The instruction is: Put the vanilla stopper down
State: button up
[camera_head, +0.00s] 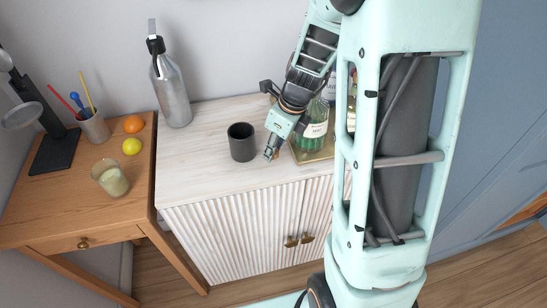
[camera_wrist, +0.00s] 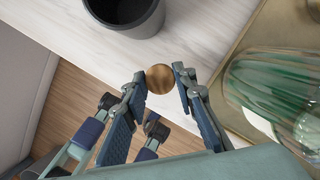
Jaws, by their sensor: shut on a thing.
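My gripper (camera_head: 270,152) is low over the front part of the pale cabinet top (camera_head: 195,165), between a dark grey cup and a tray with bottles. In the wrist view my gripper (camera_wrist: 160,80) has its fingertips on either side of a round brown wooden stopper (camera_wrist: 160,79), shut on it. Only its rounded top shows; its lower part is hidden. I cannot tell whether it touches the cabinet top. In the head view the stopper is too small to make out.
The dark grey cup (camera_head: 241,148) stands just left of my gripper. A gold tray (camera_head: 321,154) with a green glass bottle (camera_head: 314,132) is close on the right. A metal bottle (camera_head: 172,92) stands at the back left. The cabinet top's left part is clear.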

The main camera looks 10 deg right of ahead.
jog(key=shift+f+b, duration=1)
jog(key=shift+f, duration=0.25)
jog(key=shift+f, duration=0.15)
jog(key=o, duration=0.8)
jog(key=p+v, duration=0.1)
jog(key=v, duration=1.1)
jog(key=shift+r+p, duration=0.2)
jog(key=shift+p, duration=0.2)
